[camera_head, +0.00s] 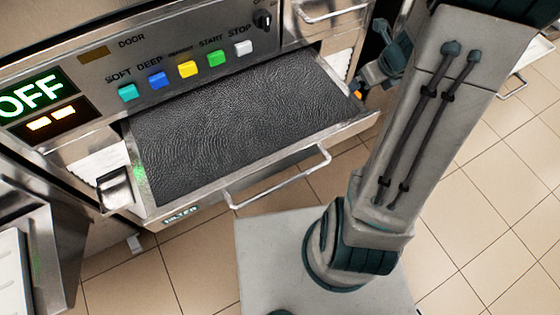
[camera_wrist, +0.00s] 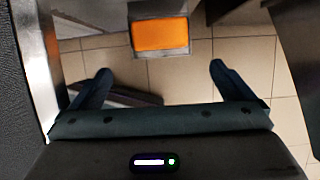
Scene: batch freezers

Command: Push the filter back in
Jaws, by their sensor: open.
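The filter (camera_head: 235,120) is a tray with a dark, textured panel, pulled out of the machine below the button row in the head view. Its front carries a bar handle (camera_head: 282,180) and a label reading FILTER (camera_head: 180,213). My gripper (camera_head: 361,88) is at the tray's right side, near its right rim, partly hidden by my arm. In the wrist view my gripper (camera_wrist: 160,76) is open with nothing between its fingers. The dark panel (camera_wrist: 18,110) and metal rim show along the left edge there. I cannot tell whether the gripper touches the tray.
An orange block (camera_wrist: 160,34) lies ahead of the fingers in the wrist view. The machine's control panel (camera_head: 190,65) has coloured buttons and a lit OFF display (camera_head: 30,97). Another handle (camera_head: 333,12) is at the upper right. Tiled floor (camera_head: 160,270) is open in front.

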